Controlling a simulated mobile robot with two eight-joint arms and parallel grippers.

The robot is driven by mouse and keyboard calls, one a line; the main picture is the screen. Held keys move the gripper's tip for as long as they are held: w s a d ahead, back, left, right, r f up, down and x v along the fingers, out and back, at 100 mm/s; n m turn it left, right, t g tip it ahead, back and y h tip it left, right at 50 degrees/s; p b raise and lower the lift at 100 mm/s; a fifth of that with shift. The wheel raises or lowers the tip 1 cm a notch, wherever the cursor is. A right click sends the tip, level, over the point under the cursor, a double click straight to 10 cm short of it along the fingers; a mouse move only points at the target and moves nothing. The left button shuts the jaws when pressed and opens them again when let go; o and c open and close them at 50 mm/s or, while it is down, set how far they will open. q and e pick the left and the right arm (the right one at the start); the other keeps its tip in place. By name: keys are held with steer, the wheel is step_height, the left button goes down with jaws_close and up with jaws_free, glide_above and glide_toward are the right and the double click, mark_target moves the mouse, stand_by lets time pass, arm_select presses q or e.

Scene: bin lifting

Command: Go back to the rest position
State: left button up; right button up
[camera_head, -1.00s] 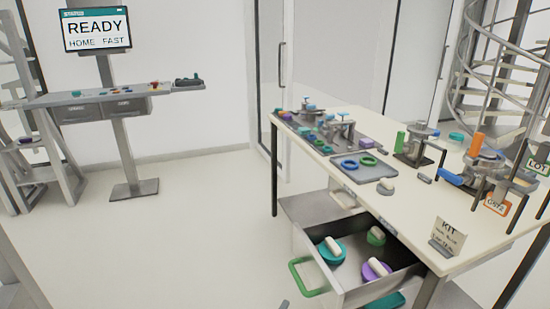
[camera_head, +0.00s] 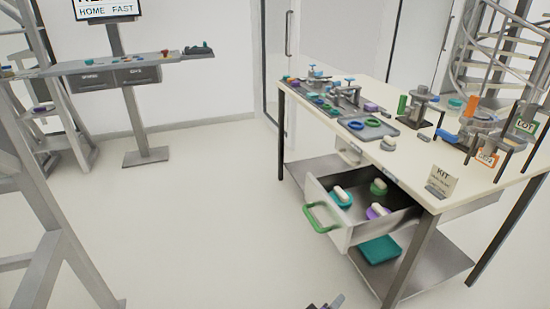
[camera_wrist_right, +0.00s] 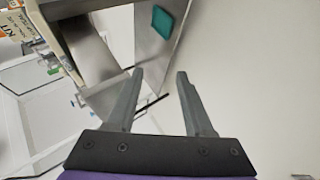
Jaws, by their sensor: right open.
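My right gripper (camera_wrist_right: 158,85) is open in the right wrist view. Its two grey fingers are apart with nothing between them. Beyond the fingers are the lower part of the workbench and bare floor. In the head view a small dark piece at the bottom edge looks like the tip of one of my grippers; I cannot tell which. My left gripper cannot be made out for certain.
The workbench (camera_head: 408,171) stands at the right with fixtures on top. Its drawer (camera_head: 352,232) is open, with a green handle (camera_head: 316,217) and several coloured pieces inside. A teal bin (camera_head: 379,249) sits on the lower shelf. A console (camera_head: 125,75) stands at the left. The middle floor is clear.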

steer(key=s+d+f+m+g+y, duration=0.1)
steer(key=s+d+m+g+y, duration=0.2)
steer(key=s, duration=0.6)
steer(key=s+d+f+m+g+y, duration=0.1)
steer(key=s+m+y, duration=0.3)
steer(key=s, duration=0.6)
arm_select(q)
step_height(320, 180, up, 23)
steer(key=w+t+p, duration=0.1)
steer(key=p, duration=1.9)
steer(key=shift+w+f, duration=0.2)
steer(key=shift+w, duration=0.05)
arm_select(e)
step_height(320, 180, up, 22)
steer(key=w, duration=0.2)
steer(key=shift+a+t+h, duration=0.2)
steer(key=shift+t+h, duration=0.1)
arm_select(q)
steer(key=shift+s, duration=0.15)
